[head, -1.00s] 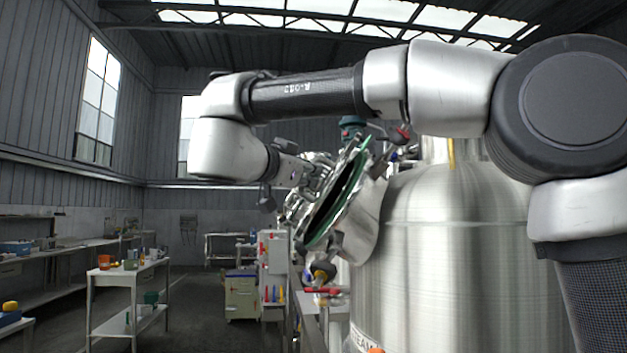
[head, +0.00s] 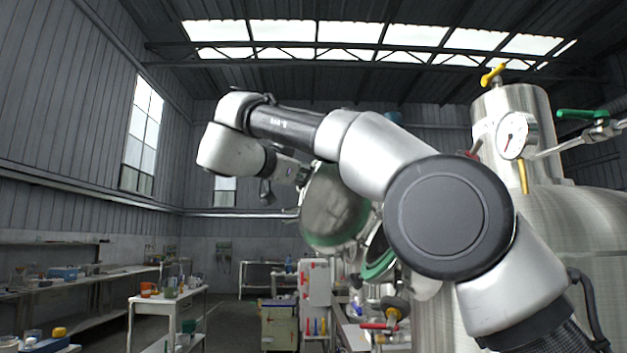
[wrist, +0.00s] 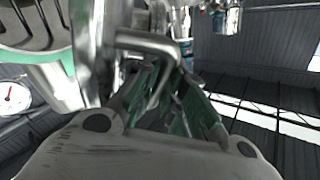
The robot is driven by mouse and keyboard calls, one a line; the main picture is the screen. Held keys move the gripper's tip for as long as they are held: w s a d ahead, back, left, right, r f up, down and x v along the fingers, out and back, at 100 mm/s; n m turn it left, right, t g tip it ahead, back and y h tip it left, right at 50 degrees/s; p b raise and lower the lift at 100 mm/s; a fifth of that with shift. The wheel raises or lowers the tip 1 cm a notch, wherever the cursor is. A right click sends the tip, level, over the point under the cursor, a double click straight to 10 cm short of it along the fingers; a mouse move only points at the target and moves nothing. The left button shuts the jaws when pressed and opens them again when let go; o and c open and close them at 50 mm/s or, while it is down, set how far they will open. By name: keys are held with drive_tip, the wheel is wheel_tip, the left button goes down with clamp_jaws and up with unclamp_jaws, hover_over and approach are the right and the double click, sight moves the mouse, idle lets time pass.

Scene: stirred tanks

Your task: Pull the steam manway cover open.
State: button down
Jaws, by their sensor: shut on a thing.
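The steam manway cover (head: 330,208) is a round metal disc with a green rim. In the head view it stands swung away from the manway mouth (head: 378,262), which also has a green ring and is partly behind my arm. My gripper (head: 304,176) is at the cover's upper left edge; its fingertips are hard to make out there. In the wrist view my gripper (wrist: 165,88) is shut around a bent metal handle bar (wrist: 150,44). A green-edged round part shows at upper left there; I cannot tell whether it is cover or mouth.
The steel tank (head: 600,225) stands at right with a pressure gauge (head: 514,135), a yellow-handled valve and a green-handled valve. A red-handled valve (head: 385,322) sits below the mouth. A white bench (head: 170,302) and a cabinet (head: 279,325) stand left, with open floor between.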

drive_tip(key=shift+w+a+r, duration=0.1)
drive_tip(key=shift+w+a, duration=0.1)
drive_tip(key=shift+w, duration=0.15)
drive_tip(key=c, duration=1.8)
unclamp_jaws()
drive_tip(key=shift+o, duration=0.2)
drive_tip(key=v, duration=1.2)
